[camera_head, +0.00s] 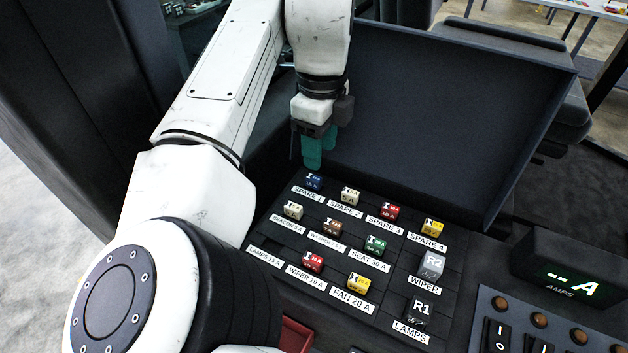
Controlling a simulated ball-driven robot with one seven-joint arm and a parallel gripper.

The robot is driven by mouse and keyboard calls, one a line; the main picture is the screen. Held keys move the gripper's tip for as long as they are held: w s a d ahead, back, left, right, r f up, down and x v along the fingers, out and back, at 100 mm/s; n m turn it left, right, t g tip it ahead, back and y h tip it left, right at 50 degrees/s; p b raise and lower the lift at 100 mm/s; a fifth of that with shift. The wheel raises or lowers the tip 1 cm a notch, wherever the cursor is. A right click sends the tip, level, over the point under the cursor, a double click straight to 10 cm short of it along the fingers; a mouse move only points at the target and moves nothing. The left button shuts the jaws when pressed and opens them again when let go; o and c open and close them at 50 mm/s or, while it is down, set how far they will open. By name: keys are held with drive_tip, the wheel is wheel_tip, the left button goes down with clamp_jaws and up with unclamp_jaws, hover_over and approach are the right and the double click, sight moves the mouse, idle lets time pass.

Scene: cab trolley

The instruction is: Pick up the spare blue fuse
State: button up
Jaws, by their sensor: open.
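The blue fuse (314,182) sits upright in the slot labelled SPARE 1, at the back left of the fuse panel (395,250). My gripper (313,158) hangs just above and behind the blue fuse, with its green fingers pointing down. The gripper is open and nothing shows between its fingers. The fingertips appear apart from the fuse, though the exact gap is hard to tell from this angle.
Beside the blue fuse are a beige fuse (350,195), a red fuse (389,211) and a yellow fuse (433,227). Several more fuses and two relays, R2 (432,264) and R1 (419,309), fill the nearer rows. A raised dark lid (440,110) stands behind the panel.

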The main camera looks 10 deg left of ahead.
sight(320, 180)
drive_tip(key=shift+s+f+b, duration=0.15)
drive_tip(key=shift+f+b, duration=1.4)
drive_tip(key=shift+f, duration=0.2)
drive_tip(key=shift+s+f+b, duration=0.1)
drive_tip(key=shift+f+b, duration=1.4)
drive_tip(key=shift+f, duration=0.25)
clamp_jaws()
